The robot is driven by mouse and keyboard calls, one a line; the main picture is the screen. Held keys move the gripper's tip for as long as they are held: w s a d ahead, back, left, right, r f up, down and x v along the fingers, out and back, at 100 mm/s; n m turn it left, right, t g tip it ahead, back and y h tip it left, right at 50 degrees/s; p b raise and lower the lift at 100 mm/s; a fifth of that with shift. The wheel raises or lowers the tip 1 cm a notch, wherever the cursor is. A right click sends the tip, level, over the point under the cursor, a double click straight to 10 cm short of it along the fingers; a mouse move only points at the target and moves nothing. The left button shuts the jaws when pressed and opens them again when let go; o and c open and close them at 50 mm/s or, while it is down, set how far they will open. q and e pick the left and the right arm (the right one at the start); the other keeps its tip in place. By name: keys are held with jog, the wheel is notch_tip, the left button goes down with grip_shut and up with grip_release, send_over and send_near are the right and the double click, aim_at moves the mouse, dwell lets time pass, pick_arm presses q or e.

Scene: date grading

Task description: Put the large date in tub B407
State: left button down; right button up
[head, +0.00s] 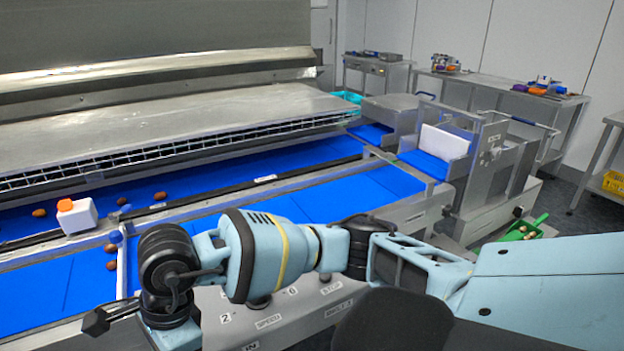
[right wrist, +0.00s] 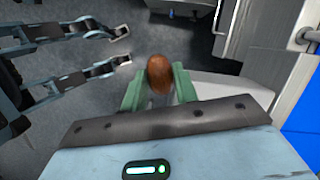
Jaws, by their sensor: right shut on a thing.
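The large date, reddish brown and oval, is in the right wrist view (right wrist: 160,73). My right gripper (right wrist: 158,88) is shut on it, with a green finger on each side; its top end stands out past the fingertips. In the head view my right arm reaches in from the right, and its gripper and the date are hidden. My left gripper (right wrist: 126,47) shows at the left of the right wrist view, its two fingers apart with nothing between them. I cannot make out a tub marked B407 in either view.
Several brown dates (head: 39,213) lie on the blue belt (head: 330,150) at the left, near a white block with an orange top (head: 77,215). A green container (head: 522,229) stands at the far right. The nearer blue belt (head: 390,187) is mostly clear.

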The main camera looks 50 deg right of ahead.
jog(key=shift+s+d+n, duration=0.45)
jog(key=shift+s+n, duration=0.15)
jog(key=shift+n, duration=0.1)
jog(key=s+d+n+g+h, duration=0.1)
jog(key=d+n, duration=0.2)
jog(key=n, duration=0.2)
jog(key=s+d+n+g+h, duration=0.1)
jog(key=s+d+n, duration=0.1)
jog(key=n, duration=0.4)
jog(key=s+d+f+n+g+h, duration=0.1)
jog(key=d+n, duration=0.3)
jog(key=n, duration=0.2)
jog(key=shift+s+d+g, duration=0.2)
jog(key=shift+g, duration=0.1)
jog(key=shift+s+d, duration=0.1)
jog(key=shift+d, duration=0.05)
